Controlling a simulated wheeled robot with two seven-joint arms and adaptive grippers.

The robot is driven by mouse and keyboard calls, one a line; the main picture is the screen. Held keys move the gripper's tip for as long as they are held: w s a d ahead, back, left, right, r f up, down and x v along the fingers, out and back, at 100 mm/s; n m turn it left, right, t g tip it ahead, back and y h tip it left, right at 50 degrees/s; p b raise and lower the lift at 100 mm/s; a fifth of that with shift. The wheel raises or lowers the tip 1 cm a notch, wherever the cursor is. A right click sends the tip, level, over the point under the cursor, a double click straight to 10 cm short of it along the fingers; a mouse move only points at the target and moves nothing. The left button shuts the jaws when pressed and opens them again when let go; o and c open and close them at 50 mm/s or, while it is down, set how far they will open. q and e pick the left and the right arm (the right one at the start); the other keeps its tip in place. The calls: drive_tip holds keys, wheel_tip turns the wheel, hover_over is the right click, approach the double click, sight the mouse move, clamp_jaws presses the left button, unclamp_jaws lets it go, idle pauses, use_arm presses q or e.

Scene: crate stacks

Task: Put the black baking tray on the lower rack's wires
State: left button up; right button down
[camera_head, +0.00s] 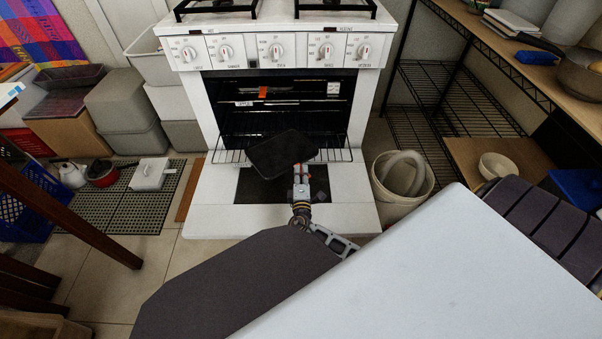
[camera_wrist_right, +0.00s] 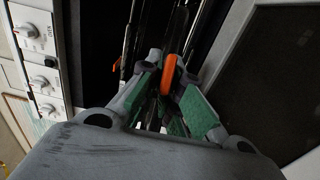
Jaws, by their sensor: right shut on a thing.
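The black baking tray (camera_head: 280,153) is held in front of the open oven, over the lower rack's front part. My right gripper (camera_head: 300,170) is shut on the tray's near edge at its right side. In the right wrist view the gripper's green-padded fingers (camera_wrist_right: 172,98) are close together, with dark thin edges beyond them. The lower rack (camera_head: 338,156) sticks out of the oven above the open door. The tray hides part of its wires, and I cannot tell whether the tray touches them. My left gripper is not in view.
The white oven door (camera_head: 228,190) is folded down below the rack. An orange-red piece (camera_head: 263,91) shows higher in the oven. A white bucket (camera_head: 402,180) stands right of the door. A large pale surface (camera_head: 450,270) fills the lower right.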

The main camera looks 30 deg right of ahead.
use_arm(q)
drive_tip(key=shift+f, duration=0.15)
use_arm(e)
drive_tip(key=c, duration=1.6)
unclamp_jaws()
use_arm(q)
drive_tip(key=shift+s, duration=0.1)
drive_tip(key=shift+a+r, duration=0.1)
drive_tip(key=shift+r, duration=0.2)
